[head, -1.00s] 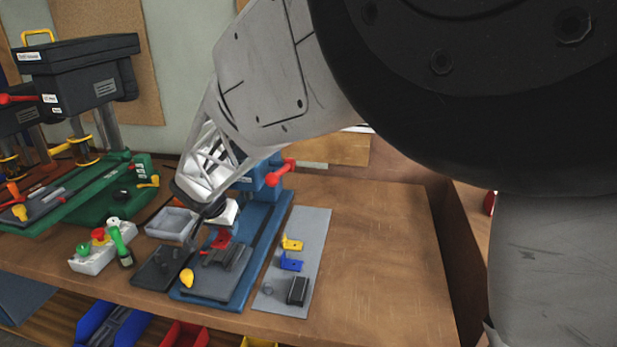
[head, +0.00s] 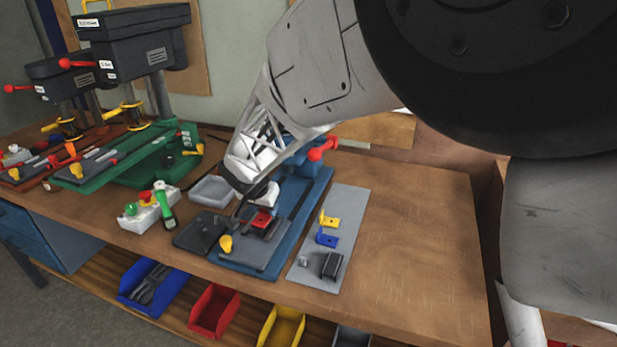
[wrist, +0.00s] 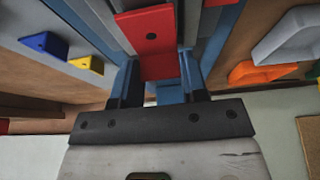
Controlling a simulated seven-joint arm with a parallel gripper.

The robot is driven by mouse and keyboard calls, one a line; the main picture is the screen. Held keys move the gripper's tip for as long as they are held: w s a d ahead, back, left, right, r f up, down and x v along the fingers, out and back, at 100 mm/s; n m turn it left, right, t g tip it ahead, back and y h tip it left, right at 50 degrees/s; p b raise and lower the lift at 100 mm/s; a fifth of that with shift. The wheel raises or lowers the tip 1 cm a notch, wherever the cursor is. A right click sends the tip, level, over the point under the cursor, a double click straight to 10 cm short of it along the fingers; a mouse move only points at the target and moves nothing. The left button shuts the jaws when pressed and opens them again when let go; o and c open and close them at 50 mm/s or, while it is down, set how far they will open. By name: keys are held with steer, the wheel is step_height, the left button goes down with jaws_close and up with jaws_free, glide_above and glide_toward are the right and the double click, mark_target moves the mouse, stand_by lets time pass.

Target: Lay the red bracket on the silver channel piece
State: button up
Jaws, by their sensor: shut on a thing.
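The red bracket (head: 262,218), an angled piece with a hole in its face, is gripped in my gripper (head: 265,204) over the dark vise area of the blue machine base. A dark grey channel-shaped piece (head: 331,265) stands at the front of the grey strip. I cannot tell for sure whether it is the silver channel piece. What lies directly under the bracket is mostly hidden, so I cannot tell whether they touch.
The blue base (head: 296,210) has a red-handled column close behind my gripper. The grey strip (head: 347,205) holds a yellow bracket (head: 329,221) and a blue bracket (head: 327,239). A grey tray (head: 212,190) and a control box (head: 150,212) stand left. The wood at right is clear.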

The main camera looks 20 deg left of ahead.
mark_target(261, 220)
stand_by(0.3)
steer(key=o, duration=0.9)
steer(key=shift+f, duration=0.1)
steer(key=shift+v, duration=3.9)
